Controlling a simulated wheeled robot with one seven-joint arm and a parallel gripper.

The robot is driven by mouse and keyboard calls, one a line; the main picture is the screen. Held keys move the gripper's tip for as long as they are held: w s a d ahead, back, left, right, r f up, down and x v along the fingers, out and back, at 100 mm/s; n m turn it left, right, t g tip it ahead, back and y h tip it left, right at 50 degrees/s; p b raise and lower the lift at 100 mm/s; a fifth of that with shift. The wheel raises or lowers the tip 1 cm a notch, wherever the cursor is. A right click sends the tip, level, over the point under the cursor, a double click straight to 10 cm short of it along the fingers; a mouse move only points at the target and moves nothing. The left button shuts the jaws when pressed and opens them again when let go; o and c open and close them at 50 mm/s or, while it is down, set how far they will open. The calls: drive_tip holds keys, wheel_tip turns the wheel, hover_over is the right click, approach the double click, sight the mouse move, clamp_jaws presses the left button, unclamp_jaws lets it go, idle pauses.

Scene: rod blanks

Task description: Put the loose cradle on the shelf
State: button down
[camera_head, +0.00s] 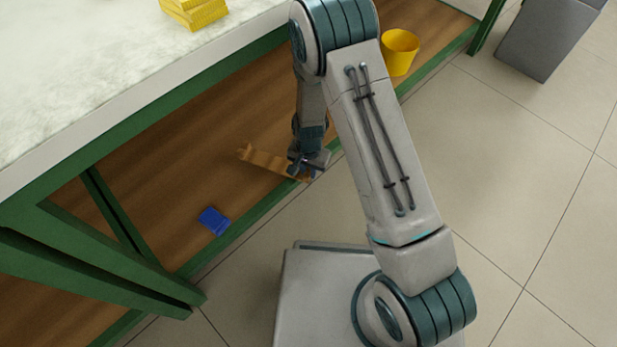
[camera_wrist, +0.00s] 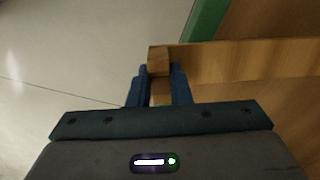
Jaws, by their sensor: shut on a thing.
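The loose cradle is a long light-wood piece (camera_head: 262,160) with a raised end, near the front edge of the shelf. My gripper (camera_head: 308,170) is shut on its right end. In the wrist view, my gripper (camera_wrist: 161,88) has its dark blue fingers on either side of the cradle's end block, and the cradle (camera_wrist: 245,60) runs off to the right. The shelf (camera_head: 180,185) is the brown wood board low under the table, with a green front rim. The held end is over or beyond this rim. I cannot tell whether the cradle touches the shelf.
A blue block (camera_head: 214,221) lies on the shelf to the left, and a yellow bucket (camera_head: 400,52) stands at its far end. The pale tabletop (camera_head: 90,70) overhangs the shelf, with green legs. Yellow blocks (camera_head: 195,12) lie on top. A grey box (camera_head: 548,40) stands on the floor.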

wheel_tip(320, 180, down, 4)
drive_tip(key=shift+r+b, duration=0.1)
drive_tip(key=shift+b, duration=0.95)
drive_tip(key=shift+r, duration=0.1)
drive_tip(key=c, duration=1.3)
unclamp_jaws()
